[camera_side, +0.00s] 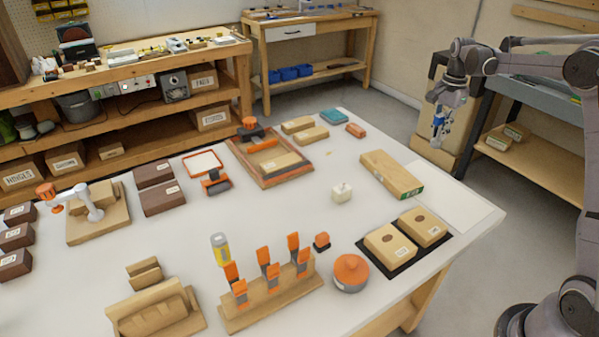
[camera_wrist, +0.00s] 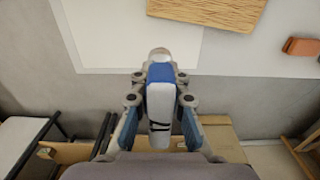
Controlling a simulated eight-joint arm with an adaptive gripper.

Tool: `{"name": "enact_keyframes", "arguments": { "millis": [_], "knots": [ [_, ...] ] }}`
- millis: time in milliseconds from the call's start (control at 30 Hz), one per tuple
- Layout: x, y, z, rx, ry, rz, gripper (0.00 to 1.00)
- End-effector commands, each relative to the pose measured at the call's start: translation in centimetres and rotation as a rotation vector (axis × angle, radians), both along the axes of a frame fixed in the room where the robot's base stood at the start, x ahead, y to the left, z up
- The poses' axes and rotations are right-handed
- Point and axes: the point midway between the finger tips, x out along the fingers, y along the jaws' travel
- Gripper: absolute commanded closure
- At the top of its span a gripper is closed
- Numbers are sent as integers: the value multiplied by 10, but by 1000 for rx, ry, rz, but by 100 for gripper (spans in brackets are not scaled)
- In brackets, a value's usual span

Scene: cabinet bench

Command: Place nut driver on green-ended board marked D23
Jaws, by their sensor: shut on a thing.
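My gripper (camera_side: 438,135) is over the floor beyond the table's right edge, shut on a slim white-and-blue tool (camera_wrist: 160,98), probably the nut driver. The tool shows small in the side view, held in the air apart from the table. The wooden board with a green end (camera_side: 392,174) lies flat on the table, to the left of and below my gripper in the picture. The mark on its green end is too small to read. Part of a wooden board shows at the top of the wrist view (camera_wrist: 215,10); its green end is not visible there.
Two labelled wooden blocks on a black mat (camera_side: 385,268) lie in front. A wooden tray (camera_side: 268,155) and a rack of orange-handled tools (camera_side: 270,298) stand further left. The board's top looks bare.

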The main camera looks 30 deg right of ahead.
Motion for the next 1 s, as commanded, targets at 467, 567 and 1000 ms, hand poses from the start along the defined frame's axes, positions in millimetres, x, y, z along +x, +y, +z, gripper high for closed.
{"name": "enact_keyframes", "arguments": {
  "millis": [467, 567, 1000],
  "knots": [
    [53, 40, -43, 0, 0, 7, 100],
    [68, 51, -54, 0, 0, 6, 100],
    [88, 67, -82, 0, 0, 2, 100]
  ]
}}
